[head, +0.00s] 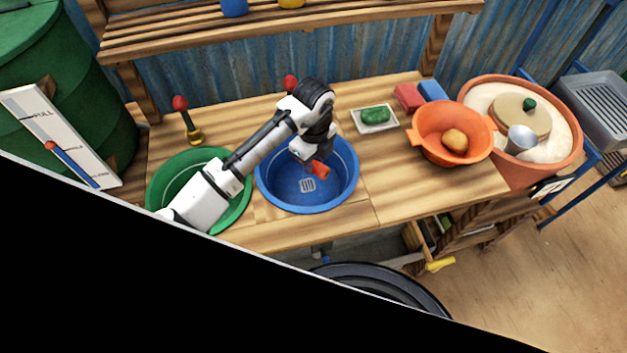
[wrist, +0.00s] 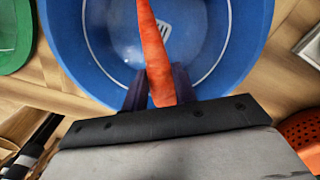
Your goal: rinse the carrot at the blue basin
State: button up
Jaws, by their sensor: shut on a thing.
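The blue basin (head: 335,195) is set in the wooden counter in the middle of the head view. It fills the upper part of the wrist view (wrist: 70,45). My gripper (wrist: 152,90) is shut on the orange carrot (wrist: 155,55), which points away from the fingers over the basin. In the head view the carrot (head: 320,170) shows as a short orange piece below my gripper (head: 306,158), over the basin. A grey slotted drain (head: 307,185) shows on the basin floor. I see no clear water stream. A red-knobbed tap (head: 290,83) stands behind the basin, partly hidden by my arm.
A green basin (head: 240,215) with its own red-knobbed tap (head: 183,115) is at left. To the right are a dish with a green item (head: 375,117), red (head: 408,97) and blue (head: 432,91) blocks, an orange colander (head: 430,150) holding a potato-like item, and a large terracotta tub (head: 570,150).

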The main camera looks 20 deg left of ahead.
jog(key=shift+r, duration=1.85)
jog(key=shift+r, duration=0.1)
dwell(0.7)
jog(key=shift+r, duration=1.9)
